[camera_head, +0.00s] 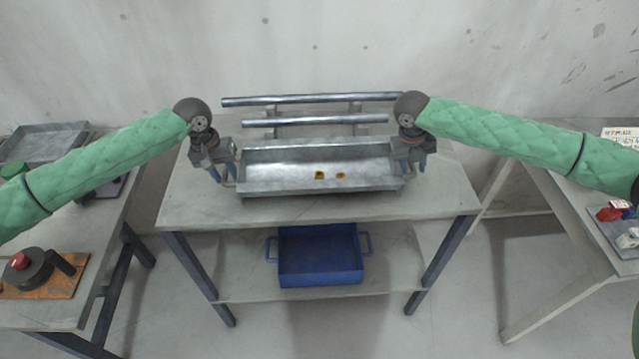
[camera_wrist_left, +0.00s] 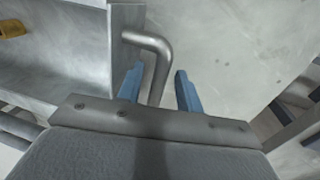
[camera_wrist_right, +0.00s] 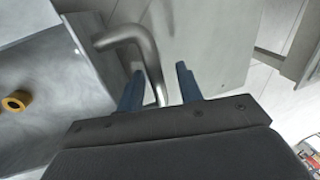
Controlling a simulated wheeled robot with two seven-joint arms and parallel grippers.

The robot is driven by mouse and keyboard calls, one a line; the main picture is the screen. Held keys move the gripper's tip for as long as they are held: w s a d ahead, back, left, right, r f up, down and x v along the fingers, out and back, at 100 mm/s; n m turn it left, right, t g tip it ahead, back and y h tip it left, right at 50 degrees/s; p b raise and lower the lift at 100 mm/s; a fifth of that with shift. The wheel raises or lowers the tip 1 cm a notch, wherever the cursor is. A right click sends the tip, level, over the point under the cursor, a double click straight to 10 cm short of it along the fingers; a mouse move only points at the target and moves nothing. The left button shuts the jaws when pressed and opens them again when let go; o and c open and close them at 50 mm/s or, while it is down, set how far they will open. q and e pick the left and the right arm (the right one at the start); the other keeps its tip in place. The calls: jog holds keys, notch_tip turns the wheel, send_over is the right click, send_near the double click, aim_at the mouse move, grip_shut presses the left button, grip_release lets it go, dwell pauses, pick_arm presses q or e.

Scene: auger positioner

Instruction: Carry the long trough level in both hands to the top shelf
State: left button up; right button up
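The long metal trough (camera_head: 285,182) is at the middle of the table in the head view, and looks level. Two small yellow-brown pieces (camera_head: 319,175) lie inside it. Bent metal handles stick out at its ends, one in the left wrist view (camera_wrist_left: 158,60) and one in the right wrist view (camera_wrist_right: 146,50). My left gripper (camera_wrist_left: 158,85) is open with its blue fingers on either side of the left handle. My right gripper (camera_wrist_right: 158,85) is open with its fingers around the right handle. Whether the trough touches the tabletop is hard to tell.
Two metal rails (camera_head: 310,99) run behind the trough on supports. A blue crate (camera_head: 320,279) sits on the table's lower shelf. Side tables stand left and right, with a grey tray (camera_head: 45,142), a dark round device (camera_head: 28,270) and small red items (camera_head: 612,212).

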pick_arm(q)
jog(key=o, duration=0.8)
jog(key=shift+d, duration=0.1)
jog(key=shift+d+r, duration=0.15)
jog(key=shift+d, duration=0.05)
